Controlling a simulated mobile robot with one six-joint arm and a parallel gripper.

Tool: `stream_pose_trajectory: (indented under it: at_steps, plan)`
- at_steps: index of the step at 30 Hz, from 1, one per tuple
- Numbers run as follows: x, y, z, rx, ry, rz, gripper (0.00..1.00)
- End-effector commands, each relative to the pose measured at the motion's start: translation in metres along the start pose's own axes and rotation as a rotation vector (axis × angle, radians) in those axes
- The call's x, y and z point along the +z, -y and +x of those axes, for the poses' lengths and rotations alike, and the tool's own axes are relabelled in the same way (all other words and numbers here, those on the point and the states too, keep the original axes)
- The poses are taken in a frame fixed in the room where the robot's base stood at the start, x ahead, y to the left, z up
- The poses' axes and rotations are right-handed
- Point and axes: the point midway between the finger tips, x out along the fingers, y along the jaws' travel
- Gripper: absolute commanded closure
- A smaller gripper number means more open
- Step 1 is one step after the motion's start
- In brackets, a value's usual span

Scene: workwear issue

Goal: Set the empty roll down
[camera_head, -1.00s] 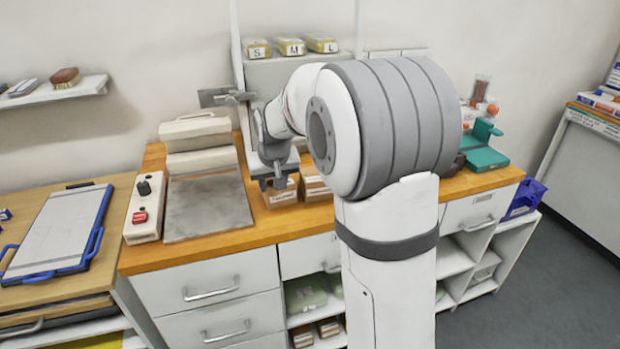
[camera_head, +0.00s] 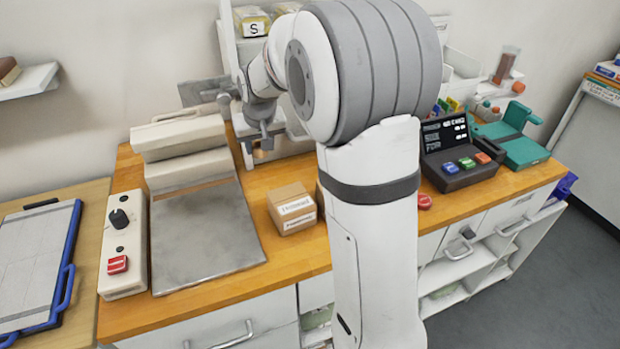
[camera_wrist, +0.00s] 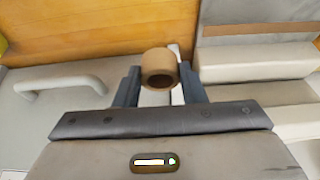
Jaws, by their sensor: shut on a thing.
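The empty roll, a short brown cardboard tube (camera_wrist: 158,68), is between the two dark fingers of my gripper (camera_wrist: 160,88) in the wrist view. Its hollow end faces the camera. My gripper is shut on it. In the head view my gripper (camera_head: 262,142) is above the back of the wooden bench (camera_head: 262,178), right of the beige press (camera_head: 182,137). Only a small brownish bit shows at its fingertips there. The roll looks held clear of the wood, but the exact height cannot be told.
A cardboard box (camera_head: 291,208) stands on the bench in front of my gripper. A grey plate (camera_head: 203,235) and a control box with a red switch (camera_head: 123,245) lie left. A black display unit (camera_head: 458,155) stands right. Bare wood shows between plate and box.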

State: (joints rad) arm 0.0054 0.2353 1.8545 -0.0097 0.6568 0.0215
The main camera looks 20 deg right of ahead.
Motion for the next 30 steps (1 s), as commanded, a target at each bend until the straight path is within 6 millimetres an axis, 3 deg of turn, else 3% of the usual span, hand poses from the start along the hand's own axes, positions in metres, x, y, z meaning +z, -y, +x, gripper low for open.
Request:
stream_pose_trajectory:
  at_steps: [6,19,30]
  plan:
    - [0.017,0.005,0.038,-0.004,0.007,-0.009,0.87]
    - [0.035,0.008,0.082,-0.006,0.006,-0.014,0.87]
    - [0.038,0.009,0.09,-0.006,0.002,-0.015,0.87]
